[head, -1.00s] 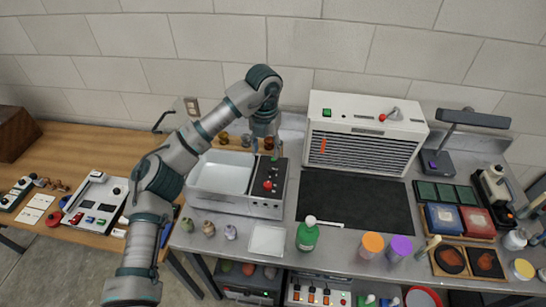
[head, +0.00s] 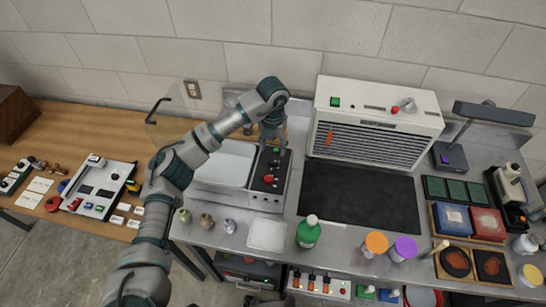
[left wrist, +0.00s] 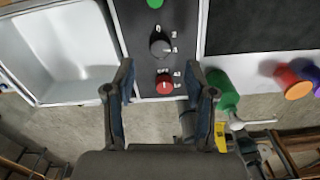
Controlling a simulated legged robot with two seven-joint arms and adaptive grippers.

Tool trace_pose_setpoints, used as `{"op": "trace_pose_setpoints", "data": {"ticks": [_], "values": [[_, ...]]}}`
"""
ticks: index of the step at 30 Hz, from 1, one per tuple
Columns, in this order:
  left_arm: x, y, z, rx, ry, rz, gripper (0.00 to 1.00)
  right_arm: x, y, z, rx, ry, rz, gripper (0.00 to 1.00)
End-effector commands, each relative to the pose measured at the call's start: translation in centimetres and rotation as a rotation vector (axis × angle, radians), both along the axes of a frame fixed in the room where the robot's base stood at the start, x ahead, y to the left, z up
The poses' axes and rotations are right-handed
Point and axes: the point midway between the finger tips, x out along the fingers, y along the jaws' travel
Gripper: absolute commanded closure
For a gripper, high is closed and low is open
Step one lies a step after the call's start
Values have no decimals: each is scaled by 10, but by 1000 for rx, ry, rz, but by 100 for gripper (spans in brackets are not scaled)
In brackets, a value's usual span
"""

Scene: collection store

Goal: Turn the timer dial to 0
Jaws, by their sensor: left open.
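The timer dial (left wrist: 160,45) is a dark round knob on the black control panel (head: 258,202), with a white 0 above it and other marks to its right. I cannot tell which mark it points to. A red knob (left wrist: 165,83) labelled OFF sits below it in the left wrist view; it also shows in the head view (head: 268,179). A green button (left wrist: 154,3) is at the top of the panel. My left gripper (left wrist: 160,78) is open above the panel, its fingers either side of the red knob in the picture, apparently holding nothing.
A white basin (head: 225,165) adjoins the panel on the left. A white louvred unit (head: 375,125) and a black mat (head: 355,195) are to the right. A green bottle (head: 308,232) and a white square tray (head: 267,235) stand in front.

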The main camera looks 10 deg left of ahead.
Motion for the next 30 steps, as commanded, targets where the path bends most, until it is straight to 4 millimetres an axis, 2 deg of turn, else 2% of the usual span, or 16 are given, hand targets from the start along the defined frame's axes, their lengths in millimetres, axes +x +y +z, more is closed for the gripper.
{"op": "trace_pose_setpoints", "data": {"ticks": [3, 9, 14, 21, 23, 28, 30], "values": [[-1, 0, -25, 0, 2, 0, 45, 10, 1, 4, 1, -14, 0, 100], [-1, 0, -52, -2, -1, 0, 45, 17, 1, 7, 2, -24, 0, 100], [-1, 0, -61, 0, -1, 0, 45, 15, 1, 8, 2, -22, 0, 100], [-1, 0, -62, 0, -2, -1, 45, 12, 0, 7, 1, -17, 1, 100], [-1, 0, -62, 0, -2, -1, 57, 12, 0, 7, 1, -17, 1, 100], [-1, 0, -62, -1, -1, -1, 100, 11, -2, 7, -2, -17, 1, 100], [-1, 0, -62, -1, -1, 0, 100, 11, -2, 8, -2, -16, 1, 100]]}}
